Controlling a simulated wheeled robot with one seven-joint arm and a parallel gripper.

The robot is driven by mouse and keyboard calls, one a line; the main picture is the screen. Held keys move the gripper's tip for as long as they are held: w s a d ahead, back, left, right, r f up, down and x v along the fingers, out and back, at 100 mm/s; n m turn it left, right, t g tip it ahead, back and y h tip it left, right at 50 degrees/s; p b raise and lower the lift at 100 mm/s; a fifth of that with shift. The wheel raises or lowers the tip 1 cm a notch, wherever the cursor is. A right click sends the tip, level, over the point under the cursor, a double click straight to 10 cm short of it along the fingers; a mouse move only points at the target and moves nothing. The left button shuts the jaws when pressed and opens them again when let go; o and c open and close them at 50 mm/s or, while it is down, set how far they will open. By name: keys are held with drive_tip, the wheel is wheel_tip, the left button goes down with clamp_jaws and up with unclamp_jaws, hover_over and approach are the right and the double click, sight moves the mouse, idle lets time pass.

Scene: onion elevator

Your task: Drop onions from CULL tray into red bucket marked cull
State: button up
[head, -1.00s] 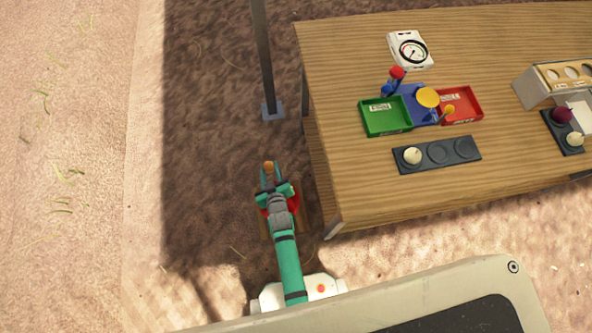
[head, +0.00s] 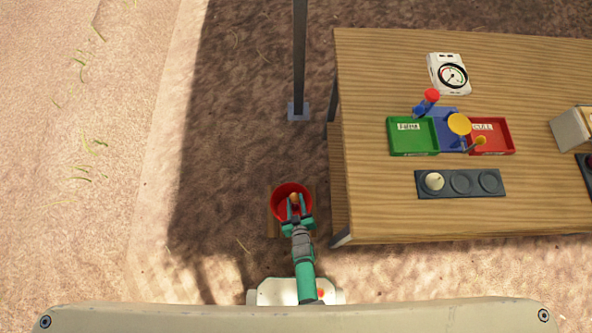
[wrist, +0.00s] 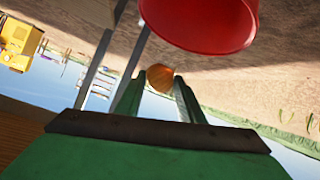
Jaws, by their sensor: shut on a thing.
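My gripper (head: 295,207) is shut on a small orange-brown onion (head: 294,196). In the head view the onion appears over the opening of the red bucket (head: 280,191), which stands on the ground left of the table. In the wrist view the onion (wrist: 155,80) shows between the fingertips, with the bucket (wrist: 205,18) close by; its height above the rim is hard to judge. The bucket's marking is not readable.
The wooden table (head: 400,215) stands just right of the bucket, with a thin post (head: 299,60) behind. On the table are a green tray (head: 413,140), a dial scale (head: 447,73) and a dark holder (head: 460,190) with a pale onion (head: 434,181). Open ground lies left.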

drive_tip(key=shift+w+a+f, duration=0.1)
drive_tip(key=shift+f, duration=1.95)
drive_tip(key=o, duration=1.2)
drive_tip(key=shift+c, duration=0.2)
drive_tip(key=v, duration=1)
drive_tip(key=shift+s+r, duration=0.15)
drive_tip(key=shift+s, duration=0.2)
